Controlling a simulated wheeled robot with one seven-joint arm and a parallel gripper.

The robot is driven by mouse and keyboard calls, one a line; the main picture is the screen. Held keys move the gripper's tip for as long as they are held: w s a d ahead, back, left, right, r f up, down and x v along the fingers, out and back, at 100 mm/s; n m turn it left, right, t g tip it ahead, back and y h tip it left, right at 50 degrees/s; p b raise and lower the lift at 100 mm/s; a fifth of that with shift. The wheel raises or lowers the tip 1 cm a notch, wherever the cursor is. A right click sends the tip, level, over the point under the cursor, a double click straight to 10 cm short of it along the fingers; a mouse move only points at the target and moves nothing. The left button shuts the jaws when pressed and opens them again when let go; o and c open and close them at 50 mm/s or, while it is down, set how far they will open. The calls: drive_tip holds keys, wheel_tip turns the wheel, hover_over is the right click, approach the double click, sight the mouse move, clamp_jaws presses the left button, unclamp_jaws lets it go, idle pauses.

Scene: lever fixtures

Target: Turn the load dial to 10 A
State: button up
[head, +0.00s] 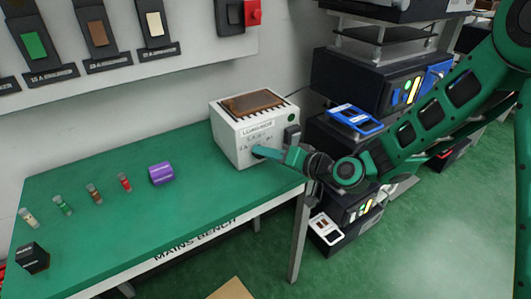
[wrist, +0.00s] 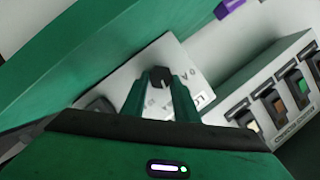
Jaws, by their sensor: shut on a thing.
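The white load unit (head: 233,143) stands at the back right of the green bench, with a brown slotted top and small front lettering that I cannot read. My gripper (head: 262,152) reaches its front from the right and hides the dial in the head view. In the wrist view, the black load dial (wrist: 160,74) sits on the white front panel (wrist: 196,68), between the tips of my green fingers (wrist: 162,82). My gripper is shut on the dial. A pale mark shows on the dial, but I cannot tell which value it points to.
A wall panel (head: 190,50) with fuse carriers hangs behind. Stacked instruments (head: 365,80) stand right of the bench. The bench middle is clear.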

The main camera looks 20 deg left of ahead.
drive_tip(key=shift+w+d+f+m, duration=0.25)
drive_tip(key=shift+d+m, duration=0.05)
drive_tip(key=shift+m, duration=0.2)
drive_tip(key=o, duration=0.9)
drive_tip(key=shift+o, duration=0.8)
drive_tip(key=shift+a+r, duration=0.1)
drive_tip(key=shift+s, duration=0.1)
drive_tip(key=v, duration=1)
drive_tip(key=shift+d, duration=0.45)
